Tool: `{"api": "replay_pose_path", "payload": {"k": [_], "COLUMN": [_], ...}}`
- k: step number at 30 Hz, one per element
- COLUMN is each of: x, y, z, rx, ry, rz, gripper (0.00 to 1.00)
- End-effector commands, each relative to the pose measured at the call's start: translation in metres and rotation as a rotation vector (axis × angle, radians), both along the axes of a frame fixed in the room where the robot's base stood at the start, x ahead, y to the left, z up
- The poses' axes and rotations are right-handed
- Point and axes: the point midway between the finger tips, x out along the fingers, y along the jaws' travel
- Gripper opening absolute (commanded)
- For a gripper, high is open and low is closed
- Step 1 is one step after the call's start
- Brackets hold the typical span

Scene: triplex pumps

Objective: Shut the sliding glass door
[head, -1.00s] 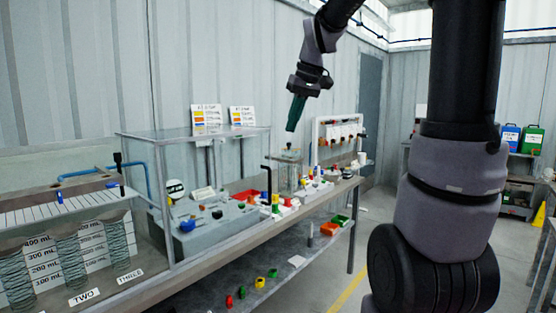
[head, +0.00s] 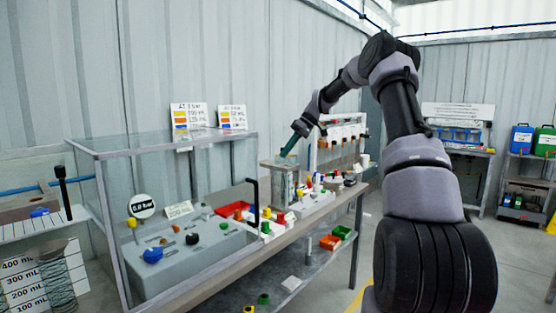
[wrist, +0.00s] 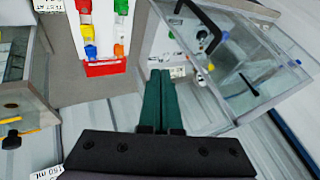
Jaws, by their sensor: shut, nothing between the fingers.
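The glass enclosure (head: 110,215) stands on the bench around a grey control box (head: 190,255). A black bent handle (head: 252,192) shows at the right end of its front; I take it to be on the sliding glass door. I cannot tell how far the clear pane stands open. In the wrist view the handle (wrist: 205,28) is above and right of my fingers, with glass around it. My gripper (head: 291,146) has green fingers, is shut and empty, and is in the air right of the enclosure. Its fingertips (wrist: 161,73) are together, apart from the handle.
A small clear box (head: 280,184) and several coloured parts stand on the bench right of the enclosure. A rack (head: 340,135) is behind them. Coloured bins (head: 330,242) lie on the lower shelf. Floor at the right is partly clear.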

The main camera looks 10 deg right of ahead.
Motion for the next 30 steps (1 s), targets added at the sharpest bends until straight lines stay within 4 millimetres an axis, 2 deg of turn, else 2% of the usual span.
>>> {"api": "replay_pose_path", "payload": {"k": [13,21,30], "x": [0.001,-0.019,-0.022], "y": [0.056,0.082,0.086], "z": [-0.073,-0.07,-0.07], "rx": [-0.001,-0.003,-0.002], "ry": [0.005,0.002,0.002], "rz": [0.002,0.0,-0.001], "gripper": [0.0,0.0,0.0]}}
